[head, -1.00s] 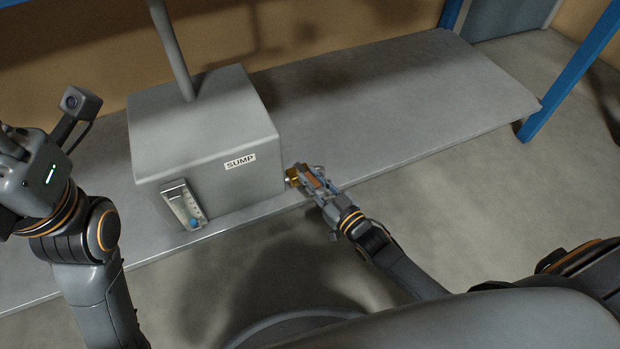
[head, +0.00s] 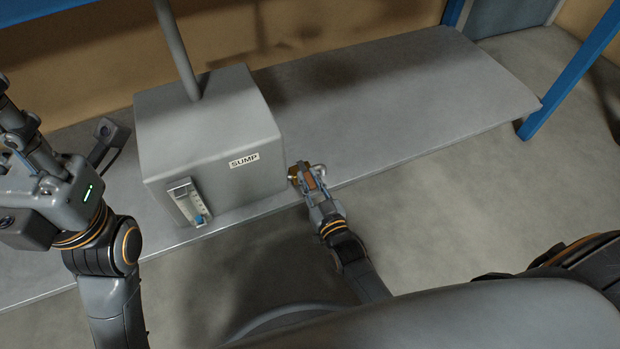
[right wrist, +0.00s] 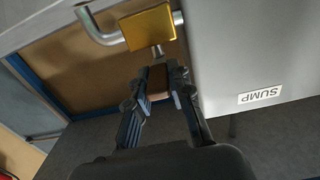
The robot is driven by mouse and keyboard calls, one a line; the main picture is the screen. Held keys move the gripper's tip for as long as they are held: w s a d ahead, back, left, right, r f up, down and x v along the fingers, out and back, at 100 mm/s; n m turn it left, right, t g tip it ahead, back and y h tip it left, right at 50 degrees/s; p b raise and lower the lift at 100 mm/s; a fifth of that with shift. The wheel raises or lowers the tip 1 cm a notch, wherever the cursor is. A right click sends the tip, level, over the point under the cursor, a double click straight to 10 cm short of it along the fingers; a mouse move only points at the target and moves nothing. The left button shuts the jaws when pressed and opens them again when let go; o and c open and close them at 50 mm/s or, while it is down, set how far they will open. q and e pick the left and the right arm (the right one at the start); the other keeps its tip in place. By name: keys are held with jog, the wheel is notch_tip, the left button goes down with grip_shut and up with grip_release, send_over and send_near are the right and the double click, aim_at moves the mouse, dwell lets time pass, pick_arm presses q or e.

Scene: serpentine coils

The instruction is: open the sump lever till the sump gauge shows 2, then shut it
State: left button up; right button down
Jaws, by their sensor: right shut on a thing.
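The sump is a grey box (head: 205,135) with a SUMP label (head: 244,160), which also shows in the right wrist view (right wrist: 260,95). Its gauge (head: 186,198) is on the front face, with blue at the bottom; the marks are too small to read. A brass valve (head: 293,172) is at the box's right side; in the right wrist view the brass block (right wrist: 151,27) has a bent metal pipe. My right gripper (head: 307,176) is shut on the orange-brown sump lever (head: 308,181) beside the valve. My left gripper (head: 8,100) is at the far left, its jaws unclear.
The box stands on a long grey bench (head: 400,100), clear to the right of the valve. A vertical pipe (head: 175,50) rises from the box top. A blue post (head: 570,70) stands at the bench's right end.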

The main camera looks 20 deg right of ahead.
aim_at(309, 180)
jog(key=c, duration=1.2)
grip_release()
notch_tip(309, 180, up, 10)
jog(key=shift+r, duration=0.1)
